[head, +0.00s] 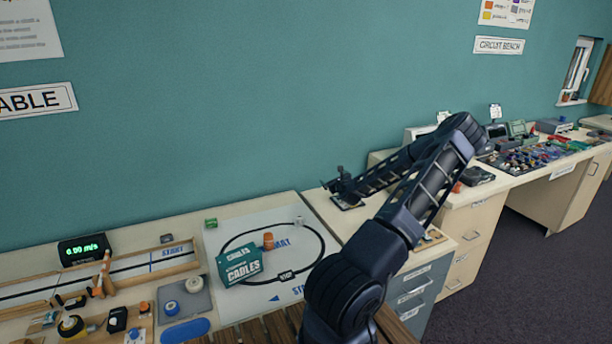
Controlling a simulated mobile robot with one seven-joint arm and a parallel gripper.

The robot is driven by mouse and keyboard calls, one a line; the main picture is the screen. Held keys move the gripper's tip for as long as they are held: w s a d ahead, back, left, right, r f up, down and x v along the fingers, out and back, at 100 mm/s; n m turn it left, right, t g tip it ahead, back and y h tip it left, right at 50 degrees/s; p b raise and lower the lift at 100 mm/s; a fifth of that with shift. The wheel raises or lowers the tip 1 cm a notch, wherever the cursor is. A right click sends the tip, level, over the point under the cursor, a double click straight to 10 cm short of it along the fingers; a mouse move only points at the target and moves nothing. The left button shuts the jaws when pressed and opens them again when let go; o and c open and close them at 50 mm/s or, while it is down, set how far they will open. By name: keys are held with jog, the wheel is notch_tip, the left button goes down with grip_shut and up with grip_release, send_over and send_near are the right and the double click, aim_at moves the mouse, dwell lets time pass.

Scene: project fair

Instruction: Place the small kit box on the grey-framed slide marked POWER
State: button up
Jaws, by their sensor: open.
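My gripper (338,190) is small in the head view, over the left end of the cabinet top at the back. It is open, and I see nothing held in it. A dark flat piece (348,204) shows just under it; I cannot tell what it is. A green box lettered CABLES (239,263) stands on the white track mat, left of my arm and well apart from the gripper; I cannot tell whether it is the small kit box. I can read no POWER marking, and I cannot make out a grey-framed slide.
An orange peg (268,241) stands behind the green box on the white mat (225,308). A wooden ramp track and a speed display (84,249) are at left. A drawer cabinet (463,232) and a cluttered circuit bench (532,160) are at right. Dark floor (540,280) is clear.

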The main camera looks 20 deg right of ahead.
jog(key=s+a+r+n+g+y, duration=0.1)
jog(key=a+r+n+g+y, duration=0.1)
jog(key=a+n, duration=0.45)
jog(key=a+r+n+g+y, duration=0.25)
jog(key=a+n, duration=0.25)
jog(key=a, duration=0.3)
jog(key=s+a+r+n+g+h, duration=0.2)
jog(key=s+a+r+n+g, duration=0.2)
jog(key=s+a+r+n, duration=0.45)
jog(key=s+a+r+n+g, duration=0.1)
jog(key=s+a+r+n, duration=0.3)
jog(key=s, duration=0.8)
jog(key=s+a+r+n+g, duration=0.1)
jog(key=s+a+r+n, duration=0.4)
jog(key=s+r, duration=0.3)
jog(key=s+a+r+n+g, duration=0.1)
jog(key=s+a+r+n, duration=0.4)
jog(key=s, duration=1)
jog(key=shift+s+a+r+y, duration=0.3)
jog(key=shift+r+y, duration=0.05)
jog(key=shift+r, duration=0.15)
